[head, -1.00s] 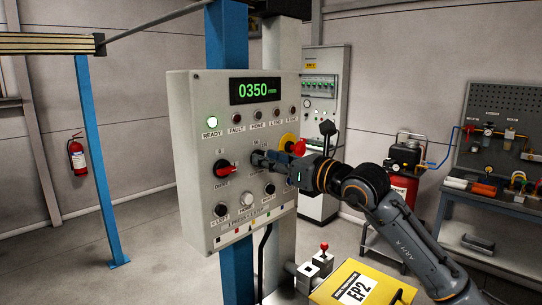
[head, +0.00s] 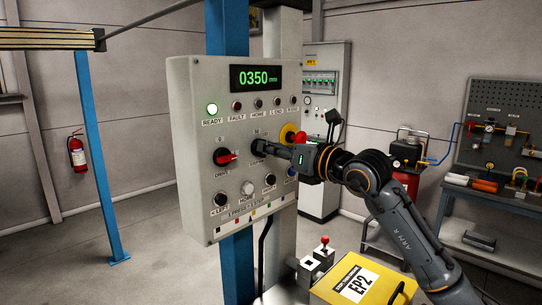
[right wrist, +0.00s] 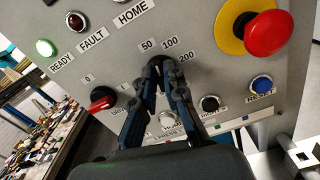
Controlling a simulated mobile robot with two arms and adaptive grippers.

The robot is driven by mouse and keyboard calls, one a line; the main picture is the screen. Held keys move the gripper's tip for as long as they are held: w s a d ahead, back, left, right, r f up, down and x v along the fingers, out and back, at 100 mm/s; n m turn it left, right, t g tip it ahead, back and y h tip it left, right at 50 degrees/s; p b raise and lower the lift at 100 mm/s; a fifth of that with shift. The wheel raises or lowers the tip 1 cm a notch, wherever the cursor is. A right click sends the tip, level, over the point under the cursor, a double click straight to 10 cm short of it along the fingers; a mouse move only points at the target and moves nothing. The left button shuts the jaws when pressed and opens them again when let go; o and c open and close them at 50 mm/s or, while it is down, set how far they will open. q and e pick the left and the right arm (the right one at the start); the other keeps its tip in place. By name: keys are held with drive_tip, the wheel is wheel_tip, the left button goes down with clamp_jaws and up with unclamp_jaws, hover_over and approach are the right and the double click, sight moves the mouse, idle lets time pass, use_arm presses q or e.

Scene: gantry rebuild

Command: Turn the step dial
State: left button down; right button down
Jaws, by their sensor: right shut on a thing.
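The grey control panel (head: 190,110) carries the step dial, which sits under the "50", "100", "200" marks (right wrist: 167,45). The dial is mostly hidden behind my right gripper (head: 258,146). In the right wrist view the two dark fingers of that gripper (right wrist: 160,68) close together just below these marks, shut on the step dial. I cannot read which mark the dial points to. The green display (head: 257,78) reads 0350 mm, and the READY lamp (head: 212,109) glows green. My left gripper is in neither view.
Left of the dial is a red-handled drive switch (head: 226,157). A red emergency button on a yellow ring (right wrist: 268,34) is close on the right. Push buttons (head: 248,188) line the panel below. A yellow EP2 box (head: 345,284) stands below my right arm.

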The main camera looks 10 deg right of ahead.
drive_tip(key=shift+w+d+f+m+b, duration=0.15)
drive_tip(key=shift+m+b, duration=0.9)
drive_tip(key=shift+m, duration=2.85)
drive_tip(key=shift+d+f+m+b, duration=0.1)
drive_tip(key=shift+m+b, duration=0.9)
drive_tip(key=shift+m, duration=2.9)
drive_tip(key=c, duration=1.4)
unclamp_jaws()
drive_tip(key=shift+d, duration=0.1)
drive_tip(key=v, duration=1.2)
